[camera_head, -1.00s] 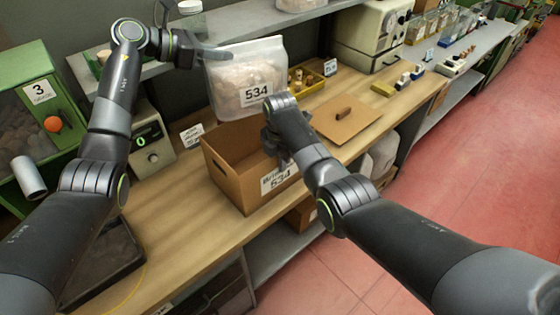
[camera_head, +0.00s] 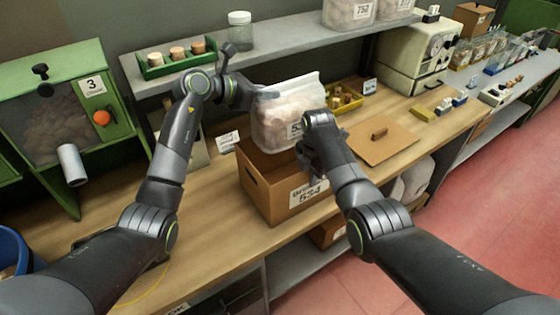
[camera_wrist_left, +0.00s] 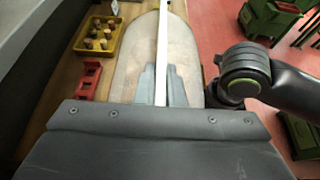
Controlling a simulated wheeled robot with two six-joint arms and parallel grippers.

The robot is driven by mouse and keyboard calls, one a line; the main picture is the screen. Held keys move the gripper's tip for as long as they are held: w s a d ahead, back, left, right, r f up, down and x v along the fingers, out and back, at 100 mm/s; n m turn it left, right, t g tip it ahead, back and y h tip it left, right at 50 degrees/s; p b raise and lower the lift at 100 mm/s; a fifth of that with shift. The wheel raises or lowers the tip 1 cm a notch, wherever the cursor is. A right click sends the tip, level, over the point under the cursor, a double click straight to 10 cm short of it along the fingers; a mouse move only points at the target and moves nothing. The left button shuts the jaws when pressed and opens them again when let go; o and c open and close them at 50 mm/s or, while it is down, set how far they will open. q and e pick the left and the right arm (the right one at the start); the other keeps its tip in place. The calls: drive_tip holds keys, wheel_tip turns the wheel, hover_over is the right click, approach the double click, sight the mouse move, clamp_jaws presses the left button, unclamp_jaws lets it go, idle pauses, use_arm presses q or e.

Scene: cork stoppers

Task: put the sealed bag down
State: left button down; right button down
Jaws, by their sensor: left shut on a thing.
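The sealed bag (camera_head: 288,112) is clear and pale, filled with corks and partly covered label. My left gripper (camera_head: 268,93) is shut on its top edge, and the bag hangs from it. In the left wrist view the bag (camera_wrist_left: 135,65) shows from above, its white seal strip between the fingers of the gripper (camera_wrist_left: 164,88). The open cardboard box (camera_head: 268,197), labelled 534, stands on the bench under the bag. The bag's lower part overlaps the box opening; how deep it reaches is unclear. My right gripper (camera_head: 312,158) is at the box's right rim; its fingers are mostly hidden.
A flat cardboard piece (camera_head: 380,145) with a brown handle lies right of the box. A yellow tray of corks (camera_head: 345,100) is behind the bag. The shelf above holds a jar (camera_head: 240,32) and a green cork rack (camera_head: 177,58). The bench (camera_head: 205,225) front left of the box is clear.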

use_arm(q)
wheel_tip(320, 180, down, 15)
drive_tip(key=shift+f, duration=0.3)
